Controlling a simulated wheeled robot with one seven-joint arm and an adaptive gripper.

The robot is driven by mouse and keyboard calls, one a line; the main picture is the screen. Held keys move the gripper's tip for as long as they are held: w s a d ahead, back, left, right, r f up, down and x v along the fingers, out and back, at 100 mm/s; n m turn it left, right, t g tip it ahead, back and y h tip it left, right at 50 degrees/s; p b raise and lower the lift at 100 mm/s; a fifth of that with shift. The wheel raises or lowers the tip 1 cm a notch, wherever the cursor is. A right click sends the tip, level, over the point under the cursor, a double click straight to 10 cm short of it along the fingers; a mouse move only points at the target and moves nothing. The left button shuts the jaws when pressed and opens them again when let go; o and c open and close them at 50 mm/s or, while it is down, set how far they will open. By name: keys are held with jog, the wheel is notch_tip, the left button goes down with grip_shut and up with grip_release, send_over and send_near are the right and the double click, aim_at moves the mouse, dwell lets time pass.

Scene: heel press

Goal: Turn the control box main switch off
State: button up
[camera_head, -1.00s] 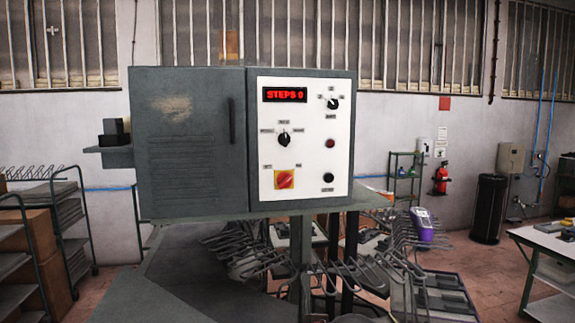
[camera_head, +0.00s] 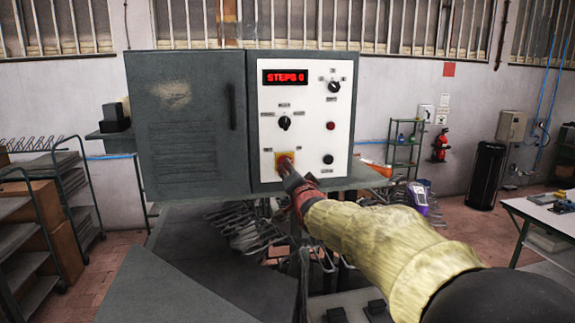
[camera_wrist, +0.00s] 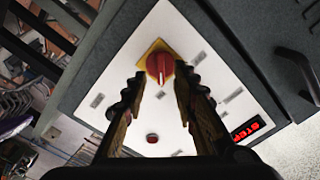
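The control box (camera_head: 188,130) is a grey cabinet with a white panel on its right part. The main switch (camera_wrist: 159,66) is a red rotary knob on a yellow plate, low on the left of the panel. In the head view the switch (camera_head: 285,160) is partly hidden by my gripper (camera_head: 288,174). In the wrist view my gripper (camera_wrist: 160,84) is open, with one finger on each side just short of the knob. The knob is seen between the fingertips, and nothing is held. I cannot tell whether the fingers touch it.
The panel has a red display (camera_head: 285,77) reading STEPS 0, black selector knobs (camera_head: 284,122), a red button (camera_head: 331,126) and a black button (camera_head: 328,159). The box stands on a grey shelf. A shelf rack (camera_head: 40,225) is at left, a table (camera_head: 535,215) at right.

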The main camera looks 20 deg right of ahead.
jog(key=w, duration=0.2)
jog(key=w+p, duration=0.1)
jog(key=w, duration=0.1)
jog(key=shift+d, duration=0.4)
jog(key=c, duration=0.3)
jog(key=c, duration=0.4)
grip_shut()
